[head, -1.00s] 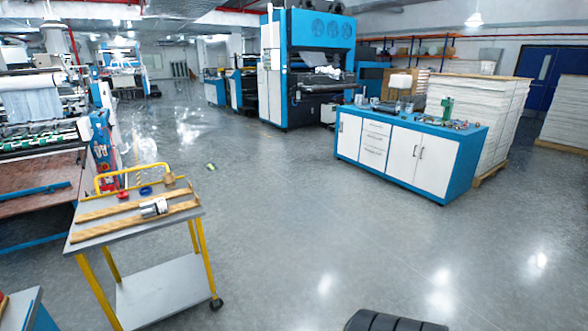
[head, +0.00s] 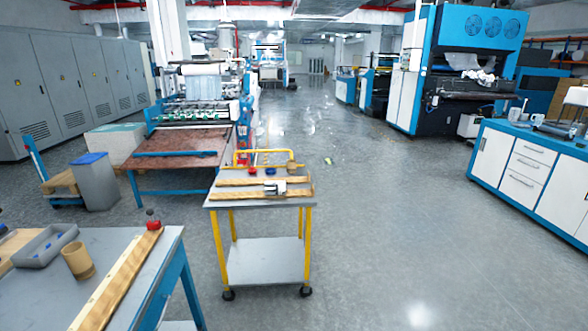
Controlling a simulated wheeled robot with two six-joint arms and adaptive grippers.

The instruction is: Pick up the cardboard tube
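A short tan tube (head: 77,261), which looks like the cardboard tube, stands on the grey table at the lower left, slightly tilted in the picture, its open end up. It is beside a grey tray (head: 46,247) and a long wooden strip (head: 118,280). A smaller tan roll (head: 293,169) sits on the yellow-legged cart, at the back right of its top. Neither of my grippers is in view.
The grey table (head: 140,303) has blue legs and a red-knobbed item (head: 152,220) at its far corner. The yellow cart (head: 227,204) stands ahead, carrying wooden strips and a small metal cylinder (head: 274,188). A grey bin (head: 95,186) is behind the table. Floor right of the cart is clear.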

